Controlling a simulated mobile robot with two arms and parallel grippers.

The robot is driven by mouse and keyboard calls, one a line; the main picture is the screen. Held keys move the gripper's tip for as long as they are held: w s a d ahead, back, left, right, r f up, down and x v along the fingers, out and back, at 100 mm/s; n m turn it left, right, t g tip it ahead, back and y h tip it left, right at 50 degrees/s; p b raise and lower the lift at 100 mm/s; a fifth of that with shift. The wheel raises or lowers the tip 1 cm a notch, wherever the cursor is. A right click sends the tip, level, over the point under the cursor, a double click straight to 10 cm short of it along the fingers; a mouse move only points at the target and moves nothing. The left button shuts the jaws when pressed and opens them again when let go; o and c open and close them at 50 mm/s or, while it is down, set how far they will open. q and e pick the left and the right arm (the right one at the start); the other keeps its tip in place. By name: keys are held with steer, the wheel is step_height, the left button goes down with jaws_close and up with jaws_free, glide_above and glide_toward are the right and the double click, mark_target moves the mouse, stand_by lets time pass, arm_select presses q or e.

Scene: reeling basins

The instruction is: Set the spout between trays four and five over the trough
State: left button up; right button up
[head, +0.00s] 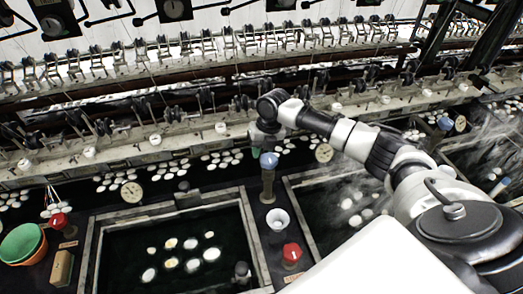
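A brown upright post with a blue cap (268,162) stands on the strip between two dark water basins, and it may be the spout. Which way its outlet points cannot be told. My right gripper (265,141) is small and dark, just above the blue cap in the picture. Whether it touches the cap, and whether its fingers are open or shut, cannot be made out. The left basin (247,232) and right basin (291,198) have pale rims and hold white cocoons. Tray numbers are not readable, and I cannot identify the trough with certainty. My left gripper is not in view.
A white funnel cup (278,219) and a red knob (291,253) stand on the strip in front of the post. Green and orange bowls (20,243) and a wooden block (62,268) lie at the far left. A reeling machine (150,135) runs along the back. Steam veils the right.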

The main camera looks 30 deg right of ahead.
steer(key=shift+o, duration=1.3)
step_height(320, 180, up, 11)
steer(key=d+b, duration=0.2)
steer(key=shift+s+f, duration=0.2)
steer(key=shift+s, duration=0.2)
